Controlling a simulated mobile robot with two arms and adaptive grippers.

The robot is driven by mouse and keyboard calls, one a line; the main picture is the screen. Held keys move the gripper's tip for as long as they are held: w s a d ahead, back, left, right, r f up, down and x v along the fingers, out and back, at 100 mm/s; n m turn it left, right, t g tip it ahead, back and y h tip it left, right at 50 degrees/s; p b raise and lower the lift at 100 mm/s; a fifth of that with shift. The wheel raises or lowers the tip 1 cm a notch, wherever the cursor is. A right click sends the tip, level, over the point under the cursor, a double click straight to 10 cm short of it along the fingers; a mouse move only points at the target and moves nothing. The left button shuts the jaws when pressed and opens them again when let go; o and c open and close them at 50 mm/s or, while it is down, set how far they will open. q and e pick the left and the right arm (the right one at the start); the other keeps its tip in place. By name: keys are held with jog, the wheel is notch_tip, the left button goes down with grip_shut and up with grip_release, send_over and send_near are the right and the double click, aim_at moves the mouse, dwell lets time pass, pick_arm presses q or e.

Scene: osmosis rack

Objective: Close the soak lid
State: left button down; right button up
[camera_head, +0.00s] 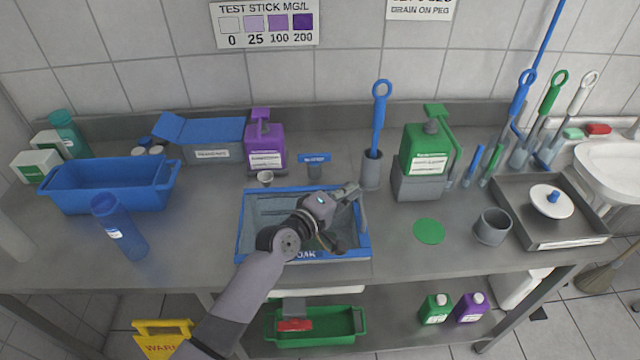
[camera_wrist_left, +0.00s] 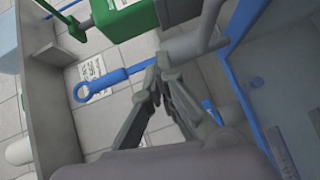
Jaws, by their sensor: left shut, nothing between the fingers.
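The soak basin (camera_head: 242,228) is a blue-rimmed grey rectangle at the middle of the counter, with a partly hidden label on its front edge. My left gripper (camera_head: 352,192) is over its right side, shut and empty, and my arm hides part of the basin. In the left wrist view the shut fingertips (camera_wrist_left: 166,74) are beside a blue edge (camera_wrist_left: 240,85) of the basin. I cannot clearly make out the lid as a separate panel or tell its angle. I cannot tell whether the fingers touch the rim. My right gripper is not in view.
A grey holder (camera_head: 371,170) with a blue-handled tool (camera_head: 379,115) stands close behind the gripper. A green jug (camera_head: 424,150) is to its right, a purple jug (camera_head: 265,148) behind left.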

pick_arm(q)
jog(key=shift+s+a+r, duration=2.35)
jog(key=shift+s+r, duration=0.7)
jog(key=shift+s, duration=0.65)
jog(key=s+a+f+m+g+y, duration=0.3)
jog(key=s+a+f+m+y, duration=0.2)
jog(key=s+a+f, duration=0.55)
jog(key=s+a+f+m+g+y, duration=0.2)
jog(key=s+a+f+g+y, duration=0.1)
jog(key=s+a, duration=0.55)
jog(key=s+a+f+m+g+y, duration=0.2)
jog(key=s+a+f+m+y, duration=0.1)
jog(key=s+a, duration=0.6)
notch_tip(320, 180, down, 28)
jog(key=s+d+r+g+b, duration=0.1)
jog(key=s+d+g+b, duration=0.1)
jog(key=s+a+f+b, duration=0.1)
jog(key=s+a+f, duration=0.2)
jog(key=s+f, duration=1.3)
notch_tip(320, 180, down, 2)
jog(key=shift+s+f+g, duration=0.2)
jog(key=shift+s+g, duration=0.1)
jog(key=shift+g, duration=0.1)
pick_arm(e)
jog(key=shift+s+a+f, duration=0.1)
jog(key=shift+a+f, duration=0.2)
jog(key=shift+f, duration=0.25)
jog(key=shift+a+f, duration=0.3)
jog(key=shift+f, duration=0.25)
